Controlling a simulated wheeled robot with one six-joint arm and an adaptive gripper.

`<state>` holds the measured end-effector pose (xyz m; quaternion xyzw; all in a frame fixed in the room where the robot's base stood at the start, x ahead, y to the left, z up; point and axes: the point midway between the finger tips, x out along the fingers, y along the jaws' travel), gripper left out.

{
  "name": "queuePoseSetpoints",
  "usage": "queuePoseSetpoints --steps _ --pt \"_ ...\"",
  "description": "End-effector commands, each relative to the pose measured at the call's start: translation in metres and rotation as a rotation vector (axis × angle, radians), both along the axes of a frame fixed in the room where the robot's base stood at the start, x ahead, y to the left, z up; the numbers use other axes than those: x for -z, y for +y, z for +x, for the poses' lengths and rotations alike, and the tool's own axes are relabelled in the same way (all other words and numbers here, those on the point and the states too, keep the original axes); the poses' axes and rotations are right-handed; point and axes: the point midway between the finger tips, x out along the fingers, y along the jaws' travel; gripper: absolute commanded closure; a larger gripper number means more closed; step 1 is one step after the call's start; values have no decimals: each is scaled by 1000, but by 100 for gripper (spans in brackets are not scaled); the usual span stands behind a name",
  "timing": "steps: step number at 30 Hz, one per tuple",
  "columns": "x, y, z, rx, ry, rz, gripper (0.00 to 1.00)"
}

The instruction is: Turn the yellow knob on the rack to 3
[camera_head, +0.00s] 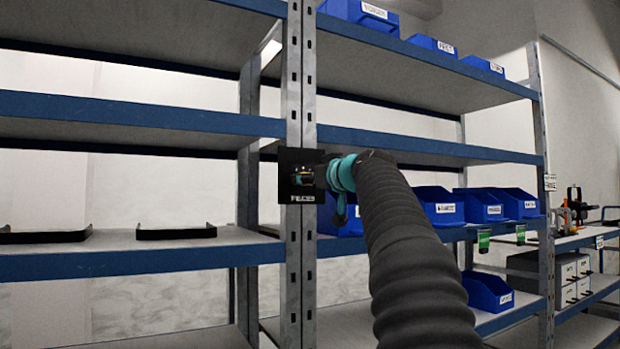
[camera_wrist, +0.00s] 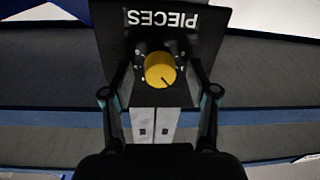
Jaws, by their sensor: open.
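The yellow knob (camera_wrist: 160,69) sits on a black panel lettered "PIECES" (camera_wrist: 204,40), which appears upside down in the wrist view. The knob's dark pointer line points to the lower right there. The marks around it are too small to read. In the head view the panel (camera_head: 289,163) is fixed to the rack's grey upright, and the knob is mostly hidden behind my gripper. My gripper (camera_wrist: 160,72) is open, with one finger on each side of the knob. I see a gap between each finger and the knob.
The rack's grey upright (camera_head: 292,80) runs above and below the panel. Blue-edged shelves (camera_head: 130,265) extend to both sides. Several blue bins (camera_head: 437,205) stand on the right shelves. Two low black trays (camera_head: 176,232) are on the left shelf. The space before the left shelves is clear.

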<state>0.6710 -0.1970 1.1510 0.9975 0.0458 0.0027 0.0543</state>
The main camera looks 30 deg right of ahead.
Motion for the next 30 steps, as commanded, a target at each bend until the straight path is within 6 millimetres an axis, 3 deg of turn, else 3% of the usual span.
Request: queuePoseSetpoints --steps 4,11,12,20,30 --pt "0 0 0 0 0 0 41" --pt "0 0 0 0 0 0 96" --pt "0 0 0 -1 0 0 100" --pt "1 0 0 -1 1 21 100" --pt "1 0 0 -1 8 210 100"
